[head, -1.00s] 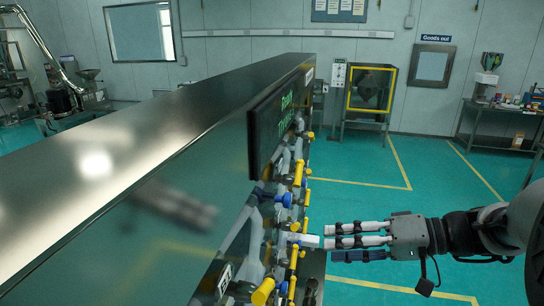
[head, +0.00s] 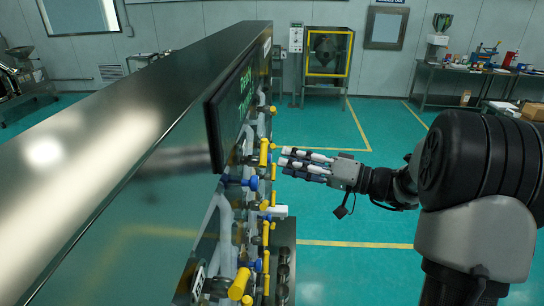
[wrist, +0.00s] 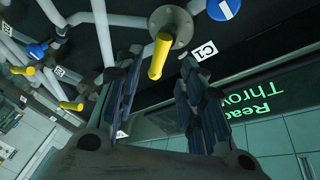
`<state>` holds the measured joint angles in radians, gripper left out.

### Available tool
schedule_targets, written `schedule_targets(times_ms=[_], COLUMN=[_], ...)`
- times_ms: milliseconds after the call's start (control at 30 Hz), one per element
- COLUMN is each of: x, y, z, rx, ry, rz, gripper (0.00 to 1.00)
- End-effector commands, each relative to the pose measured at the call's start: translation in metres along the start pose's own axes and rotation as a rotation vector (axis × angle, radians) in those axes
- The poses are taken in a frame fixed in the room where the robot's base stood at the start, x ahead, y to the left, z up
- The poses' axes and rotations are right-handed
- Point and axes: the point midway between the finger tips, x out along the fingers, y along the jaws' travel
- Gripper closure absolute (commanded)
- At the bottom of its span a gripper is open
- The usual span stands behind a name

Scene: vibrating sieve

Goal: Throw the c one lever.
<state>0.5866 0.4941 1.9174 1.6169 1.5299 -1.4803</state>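The C1 label (wrist: 204,51) is a white tag beside a round grey flange (wrist: 170,27) in the wrist view. A yellow lever (wrist: 159,58) sticks out from that flange, towards the camera. My gripper (wrist: 160,68) is open, its two dark fingers apart, with the lever showing between their tips; I see no clear contact. In the head view my gripper (head: 286,162) points left at the panel, just right of an upper yellow lever (head: 264,152). Head-view tags are too small to read.
Other yellow levers (head: 239,284), a blue handle (head: 240,182) and pipes crowd the panel. A dark display (head: 236,108) with green text juts out above them. A white block (head: 278,211) sticks out below my gripper.

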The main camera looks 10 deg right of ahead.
Motion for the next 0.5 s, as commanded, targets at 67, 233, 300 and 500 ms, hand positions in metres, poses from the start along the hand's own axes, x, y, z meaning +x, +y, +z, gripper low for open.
schedule_targets(times_ms=[67,233,300,500], x=[0.018,0.043,0.05,0.058], y=[-0.001,-0.001,-0.001,0.0], z=[0.001,0.0,0.0,0.0], rx=[0.001,0.0,0.0,0.0], ry=[-0.004,-0.002,-0.002,0.0], rz=[-0.003,-0.001,-0.001,0.0], gripper=[0.64,0.64,0.64,0.64])
